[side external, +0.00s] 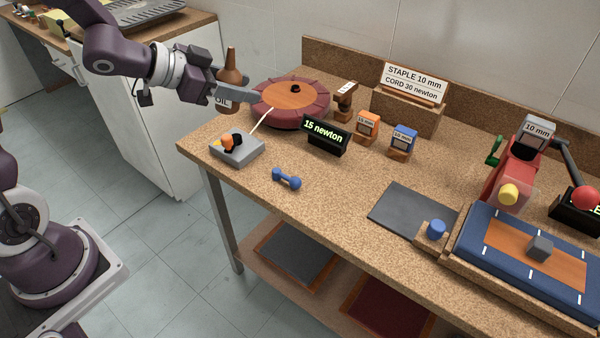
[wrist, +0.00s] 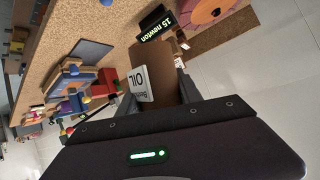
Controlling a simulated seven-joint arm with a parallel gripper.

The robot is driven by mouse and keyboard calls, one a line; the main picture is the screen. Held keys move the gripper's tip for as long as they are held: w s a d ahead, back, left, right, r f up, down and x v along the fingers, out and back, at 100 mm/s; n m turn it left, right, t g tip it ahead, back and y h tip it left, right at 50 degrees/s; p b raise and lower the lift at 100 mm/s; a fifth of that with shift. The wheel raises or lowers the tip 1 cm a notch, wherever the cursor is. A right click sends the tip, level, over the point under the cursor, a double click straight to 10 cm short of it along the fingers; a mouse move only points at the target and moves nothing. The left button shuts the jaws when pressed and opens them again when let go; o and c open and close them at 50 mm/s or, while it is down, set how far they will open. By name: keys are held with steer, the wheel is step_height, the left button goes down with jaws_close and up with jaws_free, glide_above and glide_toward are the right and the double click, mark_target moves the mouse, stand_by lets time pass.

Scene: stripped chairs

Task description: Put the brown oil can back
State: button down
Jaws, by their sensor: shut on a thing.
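The brown oil can (side external: 231,76) is upright in my gripper (side external: 222,92), with its tapered spout pointing up. In the side external view it is held at the left end of the bench, beside the round red cushioned disc. In the wrist view the can (wrist: 166,88) fills the space between the fingers, and its white label reads "OIL". My gripper (wrist: 158,92) is shut on the can's body. The can's lower part is partly hidden by the finger in the side external view. I cannot tell its exact height above the bench.
The round red disc (side external: 291,100) with an orange top is close to the gripper. A grey switch box (side external: 237,150), a "15 newton" display (side external: 325,134) and a blue dumbbell-shaped piece (side external: 286,180) stand nearby. A dark mat (side external: 411,211) and a blue padded board (side external: 520,275) lie to the right.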

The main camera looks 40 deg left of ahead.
steer(key=w+d+f+m+g+h, duration=0.1)
steer(key=w+d+f+m+h, duration=0.15)
steer(key=w+d+f, duration=0.45)
steer(key=w+d+f+m+g+h, duration=0.1)
steer(key=w+d+f+h, duration=0.2)
steer(key=w+d+f, duration=0.5)
steer(key=shift+n, duration=0.25)
steer(key=s+f, duration=0.1)
steer(key=f, duration=0.1)
steer(key=s+d+f, duration=0.1)
steer(key=f, duration=0.2)
steer(key=s+d+f, duration=0.1)
steer(key=f, duration=0.2)
steer(key=shift+s, duration=0.2)
steer(key=c, duration=0.8)
jaws_free()
steer(key=shift+f, duration=0.1)
steer(key=shift+s+a+r, duration=0.2)
steer(key=shift+a+r, duration=0.1)
steer(key=v, duration=1.1)
steer(key=shift+s+a+f, duration=0.1)
steer(key=shift+s+a, duration=0.05)
steer(key=shift+s, duration=0.1)
